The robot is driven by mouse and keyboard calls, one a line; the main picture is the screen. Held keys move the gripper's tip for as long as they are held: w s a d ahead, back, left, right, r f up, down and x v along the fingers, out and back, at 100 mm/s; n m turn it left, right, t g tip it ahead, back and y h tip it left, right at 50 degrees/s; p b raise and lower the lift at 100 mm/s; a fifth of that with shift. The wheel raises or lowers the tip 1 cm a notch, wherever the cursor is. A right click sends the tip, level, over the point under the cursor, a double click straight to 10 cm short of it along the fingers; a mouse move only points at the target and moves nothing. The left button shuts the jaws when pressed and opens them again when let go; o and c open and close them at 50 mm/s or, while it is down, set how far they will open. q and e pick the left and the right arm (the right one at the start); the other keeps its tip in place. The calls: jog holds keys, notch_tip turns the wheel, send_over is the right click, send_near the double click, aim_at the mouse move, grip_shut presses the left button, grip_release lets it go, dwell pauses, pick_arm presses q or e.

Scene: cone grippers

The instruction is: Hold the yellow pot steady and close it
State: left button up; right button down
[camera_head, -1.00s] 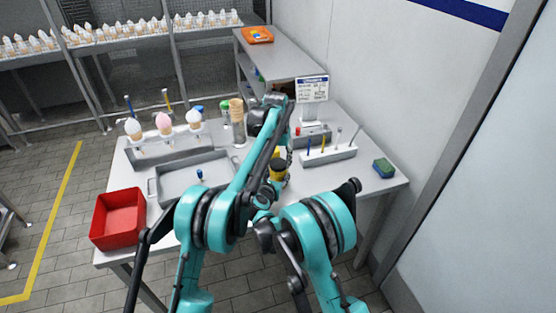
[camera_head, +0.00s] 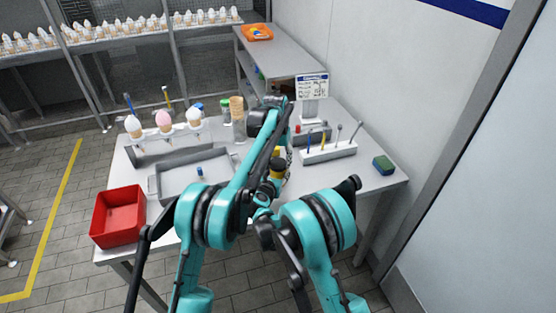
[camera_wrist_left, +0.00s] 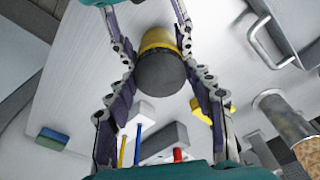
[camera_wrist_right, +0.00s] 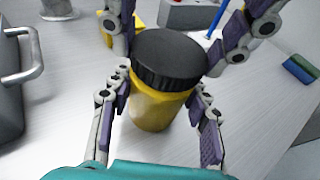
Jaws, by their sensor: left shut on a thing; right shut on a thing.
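The yellow pot (camera_wrist_right: 155,108) stands upright on the table with its black lid (camera_wrist_right: 168,58) on top; whether the lid is fully tight I cannot tell. In the head view the pot (camera_head: 277,175) is partly hidden by my arms. My right gripper (camera_wrist_right: 160,98) is shut on the yellow body, one finger on each side. My left gripper (camera_wrist_left: 158,68) comes from above and is shut on the lid (camera_wrist_left: 160,73), which it views from above. In the head view my left gripper's fingers are mostly hidden.
A grey tray (camera_head: 163,196) and red bin (camera_head: 117,217) lie to the left. A cone rack (camera_head: 165,147) stands behind the tray. A tool holder (camera_head: 330,152) and a green-blue sponge (camera_head: 384,165) lie to the right. Table between sponge and pot is clear.

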pick_arm(q)
jog(key=m, duration=0.6)
jog(key=shift+w+a+h, duration=0.1)
jog(key=shift+h, duration=0.2)
jog(key=m+g, duration=0.1)
jog(key=m, duration=0.8)
jog(key=shift+w, duration=0.15)
jog(key=m+g, duration=0.1)
jog(key=m, duration=0.3)
jog(key=shift+m, duration=0.4)
jog(key=o, duration=0.7)
jog(key=o, duration=0.6)
jog(key=shift+c, duration=0.2)
